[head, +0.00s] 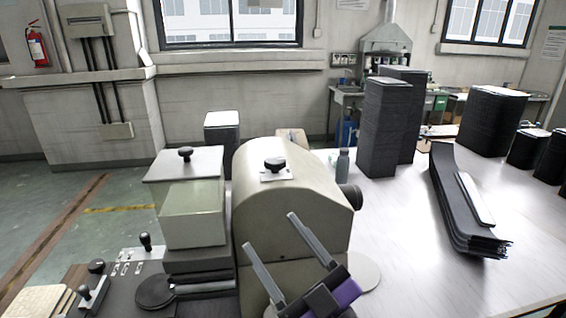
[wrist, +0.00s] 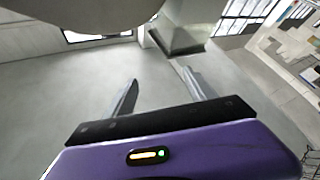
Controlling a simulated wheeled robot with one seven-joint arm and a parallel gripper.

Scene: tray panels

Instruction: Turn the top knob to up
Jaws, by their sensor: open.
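A black knob (head: 276,164) sits on a small white plate on top of the rounded beige housing (head: 312,208). It is small in the head view, and I cannot tell which way it points. A second dark knob (head: 185,153) sits on the lid of a clear-sided box to the left. A dark round part (head: 352,197) sticks out of the housing's right side. My gripper (head: 270,231) is open and empty, below the top knob in the picture and in front of the housing. In the wrist view the open fingers (wrist: 161,76) have nothing between them; no knob is recognisable there.
The clear-sided box (head: 192,212) stands left of the housing. Small levers (head: 146,242) and a dark disc (head: 155,291) lie at lower left. Tall dark stacks (head: 388,127) and a grey bottle (head: 342,165) stand behind right.

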